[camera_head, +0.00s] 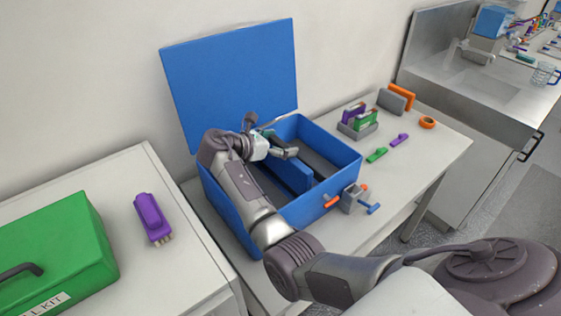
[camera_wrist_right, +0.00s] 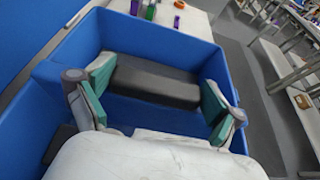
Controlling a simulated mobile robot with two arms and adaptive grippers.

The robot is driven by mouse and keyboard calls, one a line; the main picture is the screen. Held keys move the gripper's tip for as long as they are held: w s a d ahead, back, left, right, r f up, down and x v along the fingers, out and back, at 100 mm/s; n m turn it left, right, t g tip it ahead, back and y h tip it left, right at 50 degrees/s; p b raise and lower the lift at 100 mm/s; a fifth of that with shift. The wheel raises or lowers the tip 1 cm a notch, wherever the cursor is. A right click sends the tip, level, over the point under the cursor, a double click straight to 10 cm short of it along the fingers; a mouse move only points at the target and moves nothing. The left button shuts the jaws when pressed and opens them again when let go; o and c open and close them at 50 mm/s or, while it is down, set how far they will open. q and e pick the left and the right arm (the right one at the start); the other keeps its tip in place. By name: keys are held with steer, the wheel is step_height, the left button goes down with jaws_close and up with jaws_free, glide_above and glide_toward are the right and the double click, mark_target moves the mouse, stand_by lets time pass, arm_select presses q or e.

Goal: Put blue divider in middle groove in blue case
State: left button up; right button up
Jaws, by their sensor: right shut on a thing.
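The blue case (camera_head: 327,180) stands open on the table with its lid (camera_head: 230,75) raised at the back. My right gripper (camera_head: 287,153) is inside the case. The blue divider (camera_head: 292,174) stands upright under it, down in the case, with dark floor on both sides. In the right wrist view, the gripper's green-padded fingers (camera_wrist_right: 158,97) are wide apart, with a blue strip of the divider (camera_wrist_right: 157,113) between them. The case's walls (camera_wrist_right: 172,28) surround them. The grooves are hidden, so I cannot tell whether the divider sits in one. My left gripper is out of view.
A grey holder (camera_head: 355,199) with orange- and blue-handled items stands by the case's front corner. A grey rack (camera_head: 357,132), green clip (camera_head: 377,155) and purple clip (camera_head: 399,139) lie to the right. A green toolbox (camera_head: 60,240) and purple tool (camera_head: 152,217) are left.

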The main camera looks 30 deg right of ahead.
mark_target(278, 162)
step_height(278, 162, down, 3)
steer(key=shift+f, duration=2.05)
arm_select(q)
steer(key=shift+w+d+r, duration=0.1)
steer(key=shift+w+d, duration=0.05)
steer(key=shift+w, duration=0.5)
arm_select(e)
steer(key=o, duration=1.5)
steer(key=shift+c, duration=0.2)
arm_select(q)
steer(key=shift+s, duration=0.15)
